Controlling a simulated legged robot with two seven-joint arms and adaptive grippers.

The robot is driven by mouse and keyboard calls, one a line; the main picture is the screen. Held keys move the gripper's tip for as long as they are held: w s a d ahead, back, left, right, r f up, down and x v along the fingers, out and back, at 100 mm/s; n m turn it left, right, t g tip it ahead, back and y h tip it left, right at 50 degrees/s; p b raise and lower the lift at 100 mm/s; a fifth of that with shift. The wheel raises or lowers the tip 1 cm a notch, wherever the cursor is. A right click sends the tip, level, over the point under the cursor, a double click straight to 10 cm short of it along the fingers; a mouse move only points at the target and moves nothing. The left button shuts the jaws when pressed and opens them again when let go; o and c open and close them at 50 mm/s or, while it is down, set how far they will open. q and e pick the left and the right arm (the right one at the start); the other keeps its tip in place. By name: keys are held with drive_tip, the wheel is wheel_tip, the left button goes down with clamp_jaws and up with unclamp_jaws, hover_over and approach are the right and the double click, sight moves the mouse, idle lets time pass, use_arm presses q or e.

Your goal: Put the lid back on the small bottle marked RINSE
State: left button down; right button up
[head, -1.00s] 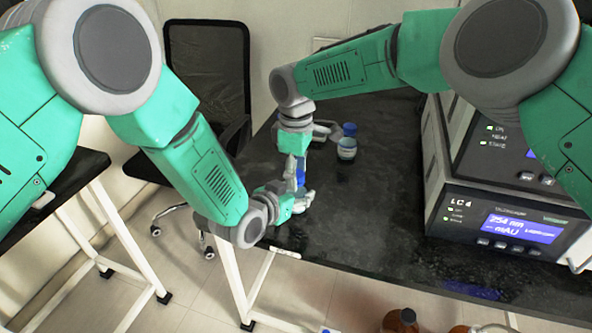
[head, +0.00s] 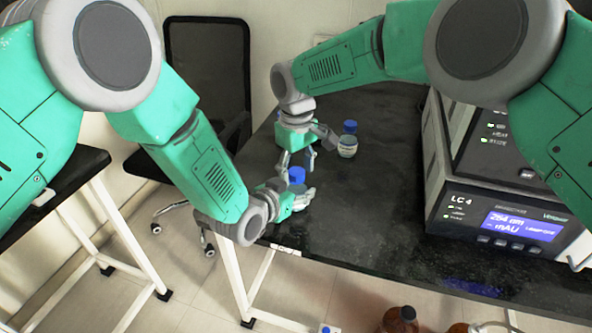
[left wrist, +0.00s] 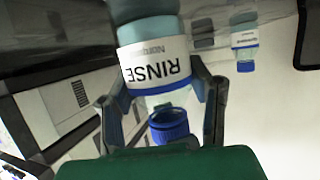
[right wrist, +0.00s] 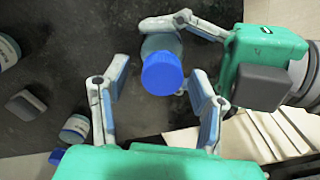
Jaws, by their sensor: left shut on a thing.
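The small RINSE bottle (left wrist: 155,60) has its label facing the left wrist camera. My left gripper (head: 300,198) is shut on the bottle's body and holds it near the bench's left edge; the fingers also show in the left wrist view (left wrist: 162,115). The blue lid (right wrist: 161,73) sits at the bottle's mouth; it also shows in the head view (head: 297,175) and the left wrist view (left wrist: 169,126). I cannot tell how tightly it is seated. My right gripper (right wrist: 153,95) is open, its fingers apart on either side of and clear of the lid.
Another bottle with a blue cap (head: 348,145) stands on the dark bench (head: 380,190) behind and right of the grippers. An instrument marked LC 4 (head: 500,215) stands at the right. Brown bottles (head: 400,320) are low at the front.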

drive_tip(key=shift+r, duration=0.1)
drive_tip(key=shift+r, duration=2.15)
drive_tip(key=shift+c, duration=0.4)
drive_tip(key=shift+s+a+r+n, duration=0.15)
drive_tip(key=shift+r+n, duration=0.3)
drive_tip(key=shift+n, duration=0.45)
wheel_tip(320, 180, up, 3)
drive_tip(key=n, duration=0.4)
drive_tip(key=shift+f, duration=0.2)
drive_tip(key=shift+f, duration=0.15)
